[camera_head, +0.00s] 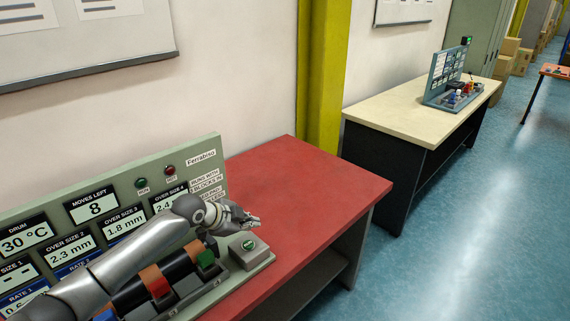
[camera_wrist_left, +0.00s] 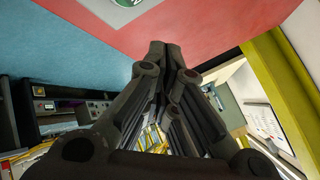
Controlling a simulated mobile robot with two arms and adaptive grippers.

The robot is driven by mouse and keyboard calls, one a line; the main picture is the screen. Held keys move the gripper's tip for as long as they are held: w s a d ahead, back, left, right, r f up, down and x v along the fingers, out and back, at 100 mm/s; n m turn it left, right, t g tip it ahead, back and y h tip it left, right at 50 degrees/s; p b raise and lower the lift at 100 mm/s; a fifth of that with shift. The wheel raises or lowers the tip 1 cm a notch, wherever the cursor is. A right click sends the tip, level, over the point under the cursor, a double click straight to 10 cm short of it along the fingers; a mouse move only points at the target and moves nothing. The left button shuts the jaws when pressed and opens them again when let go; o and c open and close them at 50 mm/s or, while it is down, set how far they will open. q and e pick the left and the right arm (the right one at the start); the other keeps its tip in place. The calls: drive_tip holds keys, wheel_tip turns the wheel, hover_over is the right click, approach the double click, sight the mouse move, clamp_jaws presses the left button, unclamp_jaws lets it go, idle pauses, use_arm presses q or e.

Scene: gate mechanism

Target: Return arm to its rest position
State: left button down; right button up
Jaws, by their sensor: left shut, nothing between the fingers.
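My left arm comes in from the lower left in the head view and reaches over the gate mechanism's panel station. My left gripper (camera_head: 254,222) is shut and empty, just above and behind a grey box with a round green button (camera_head: 248,244). In the left wrist view the fingers of my left gripper (camera_wrist_left: 167,48) are together with nothing between them. Below the arm is a dark drum (camera_head: 181,269) with orange bands and red and green blocks, partly hidden by the arm. The display panel (camera_head: 100,206) stands behind it; "moves left" reads 8. My right gripper is not in view.
The station stands on a red table (camera_head: 310,180) whose right part is clear. A yellow column (camera_head: 323,75) rises behind it. A second, cream-topped table (camera_head: 405,103) with another panel unit (camera_head: 446,75) stands farther right. Blue floor (camera_head: 470,220) is open at the right.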

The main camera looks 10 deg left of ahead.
use_arm(q)
drive_tip(key=s+d+f+n+g, duration=0.15)
drive_tip(key=s+d+f, duration=0.35)
drive_tip(key=s, duration=0.5)
drive_tip(key=s+d+f+n+g, duration=0.15)
drive_tip(key=s+d+f, duration=0.35)
drive_tip(key=s, duration=0.5)
drive_tip(key=s+a+n+y, duration=0.2)
drive_tip(key=s+a+n, duration=0.2)
drive_tip(key=s, duration=0.3)
drive_tip(key=s+a+n+g+y, duration=0.1)
drive_tip(key=s+a+n, duration=0.25)
drive_tip(key=s, duration=0.45)
drive_tip(key=s+a+n+y, duration=0.2)
drive_tip(key=s+a+n, duration=0.15)
drive_tip(key=s, duration=0.35)
wheel_tip(320, 180, down, 27)
drive_tip(key=s+g, duration=0.1)
drive_tip(key=g, duration=0.1)
drive_tip(key=s+a+f+m, duration=0.1)
drive_tip(key=s+a+f, duration=0.2)
drive_tip(key=s+f, duration=1.2)
drive_tip(key=shift+s+a+g, duration=0.2)
drive_tip(key=shift+s+g, duration=0.2)
drive_tip(key=shift+s, duration=0.55)
